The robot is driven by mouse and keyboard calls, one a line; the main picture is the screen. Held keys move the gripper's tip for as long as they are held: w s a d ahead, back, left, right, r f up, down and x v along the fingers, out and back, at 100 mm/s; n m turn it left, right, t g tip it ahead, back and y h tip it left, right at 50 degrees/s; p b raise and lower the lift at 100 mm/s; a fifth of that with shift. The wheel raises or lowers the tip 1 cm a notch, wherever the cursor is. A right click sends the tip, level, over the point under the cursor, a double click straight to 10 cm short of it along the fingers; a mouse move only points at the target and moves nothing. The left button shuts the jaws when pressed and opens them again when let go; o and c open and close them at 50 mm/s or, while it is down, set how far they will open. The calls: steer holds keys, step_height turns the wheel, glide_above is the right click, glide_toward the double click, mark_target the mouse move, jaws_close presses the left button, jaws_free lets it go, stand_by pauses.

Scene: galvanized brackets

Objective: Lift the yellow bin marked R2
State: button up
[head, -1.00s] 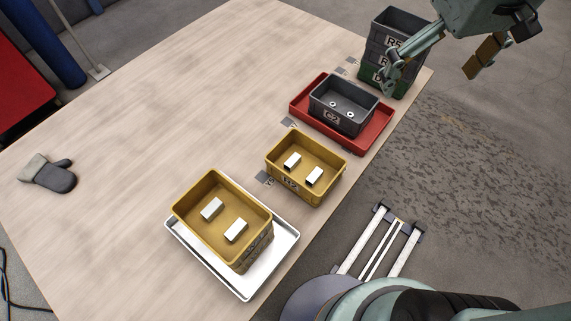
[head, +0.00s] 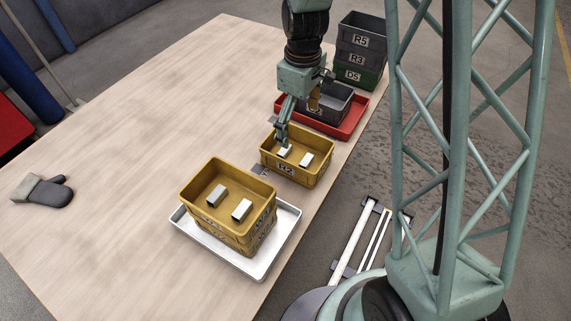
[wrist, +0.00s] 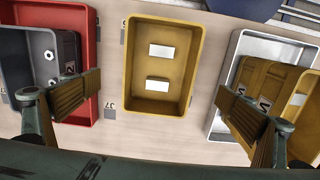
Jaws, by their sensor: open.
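The yellow bin marked R2 (head: 279,167) stands upright on the table, with two white blocks inside. In the wrist view this bin (wrist: 129,70) lies in the middle, its label not visible. My gripper (head: 298,122) is open and above the bin, at its far side in the head view. In the wrist view its two fingers (wrist: 159,92) are spread wide, one on each side of the bin, and apart from it. Nothing is held between them.
A yellow bin stack (head: 225,222) with white blocks stands on a white tray (head: 279,243) nearby. On the other side, a grey bin (head: 337,106) sits in a red tray (head: 352,127). Bins marked R5, R3 and D5 (head: 358,58) are stacked behind. A glove (head: 42,190) lies left; the table's left half is clear.

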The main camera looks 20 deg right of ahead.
steer(key=shift+f, duration=0.15)
steer(key=b, duration=0.2)
glide_above(296, 160)
steer(key=shift+s+d+f, duration=0.1)
steer(key=shift+d+f, duration=0.05)
steer(key=shift+f, duration=4.1)
steer(key=shift+f+b, duration=0.75)
steer(key=shift+f, duration=1.8)
steer(key=shift+c, duration=0.7)
steer(key=c, duration=0.7)
steer(key=shift+o, duration=0.2)
steer(key=shift+r, duration=0.1)
